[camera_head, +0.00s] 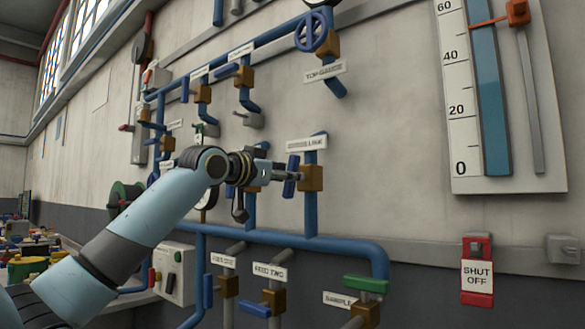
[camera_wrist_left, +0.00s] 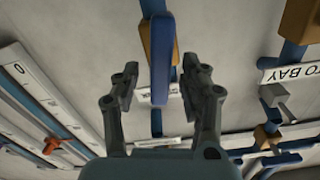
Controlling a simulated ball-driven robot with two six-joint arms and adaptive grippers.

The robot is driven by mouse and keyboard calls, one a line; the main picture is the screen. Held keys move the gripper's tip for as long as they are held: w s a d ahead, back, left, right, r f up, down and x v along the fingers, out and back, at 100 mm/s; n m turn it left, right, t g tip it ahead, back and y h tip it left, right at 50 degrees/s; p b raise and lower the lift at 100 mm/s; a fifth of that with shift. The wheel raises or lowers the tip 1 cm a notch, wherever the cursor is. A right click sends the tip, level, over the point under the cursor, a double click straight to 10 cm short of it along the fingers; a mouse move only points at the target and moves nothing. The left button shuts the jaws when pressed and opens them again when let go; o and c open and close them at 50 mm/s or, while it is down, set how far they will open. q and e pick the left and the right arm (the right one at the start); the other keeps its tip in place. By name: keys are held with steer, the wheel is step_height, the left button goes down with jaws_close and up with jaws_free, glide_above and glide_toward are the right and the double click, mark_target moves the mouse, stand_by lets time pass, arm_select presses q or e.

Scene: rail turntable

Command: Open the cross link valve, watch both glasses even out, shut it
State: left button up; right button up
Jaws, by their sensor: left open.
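The cross link valve has a brass-brown body (camera_head: 312,179) on an upright blue pipe, under a white label (camera_head: 306,144). Its blue lever (camera_head: 291,176) stands upright, roughly along the pipe. My left gripper (camera_head: 296,177) is at the lever. In the left wrist view the lever (camera_wrist_left: 162,55) reaches between the open fingers (camera_wrist_left: 161,90), with gaps on both sides. One glass (camera_head: 489,90) shows at the right, filled blue beside a scale from 0 to 60; its level top is not clear. A scale and blue tube (camera_wrist_left: 45,95) also show in the left wrist view. My right gripper is out of view.
A blue handwheel (camera_head: 311,33) is above the valve. Blue pipes and other levers (camera_head: 244,76) crowd the wall around my arm. A green-handled sample valve (camera_head: 366,285) is below. A red shut off box (camera_head: 477,271) is at the lower right.

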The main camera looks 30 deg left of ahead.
arm_select(q)
steer(key=shift+w+d, duration=0.1)
steer(key=shift+w, duration=1.15)
jaws_close()
